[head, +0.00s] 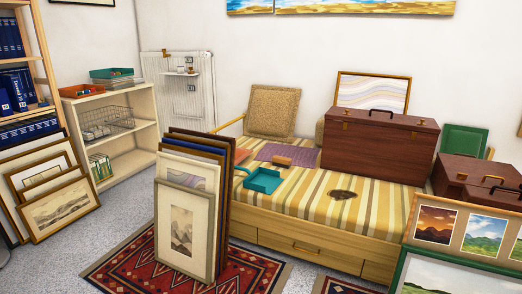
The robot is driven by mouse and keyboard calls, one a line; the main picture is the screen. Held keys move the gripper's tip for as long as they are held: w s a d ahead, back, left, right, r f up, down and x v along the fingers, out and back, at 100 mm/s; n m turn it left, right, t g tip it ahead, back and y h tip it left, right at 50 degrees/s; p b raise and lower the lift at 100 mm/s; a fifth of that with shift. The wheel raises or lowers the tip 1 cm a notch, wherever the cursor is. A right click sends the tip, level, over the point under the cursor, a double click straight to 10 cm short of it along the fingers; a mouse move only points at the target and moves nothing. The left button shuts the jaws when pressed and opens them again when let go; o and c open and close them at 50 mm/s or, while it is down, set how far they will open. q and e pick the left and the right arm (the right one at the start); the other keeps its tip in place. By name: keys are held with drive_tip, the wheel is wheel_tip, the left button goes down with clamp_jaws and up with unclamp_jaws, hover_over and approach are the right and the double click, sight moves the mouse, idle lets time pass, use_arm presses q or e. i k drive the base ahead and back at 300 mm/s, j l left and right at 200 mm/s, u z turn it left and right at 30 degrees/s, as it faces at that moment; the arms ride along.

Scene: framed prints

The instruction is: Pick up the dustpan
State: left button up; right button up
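A teal dustpan (263,181) lies on the striped mattress of the daybed (315,196), near its front left part. Its short handle points to the left, toward the stack of framed prints. Neither of my grippers shows in the head view.
Framed prints (180,222) stand upright on a red rug (130,272), in front of the daybed's left end. An orange-brown block (277,160) and a purple cloth (288,153) lie behind the dustpan.

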sight(266, 181)
drive_tip(key=i+j+z, duration=0.1)
drive_tip(key=i, duration=0.35)
drive_tip(key=i+j, duration=0.15)
drive_tip(key=i, duration=0.3)
drive_tip(key=i+j+z, duration=0.15)
drive_tip(key=i, duration=0.25)
drive_tip(key=i+z, duration=0.2)
drive_tip(key=i, duration=0.25)
drive_tip(key=i+j+z, duration=0.2)
drive_tip(key=i, duration=0.2)
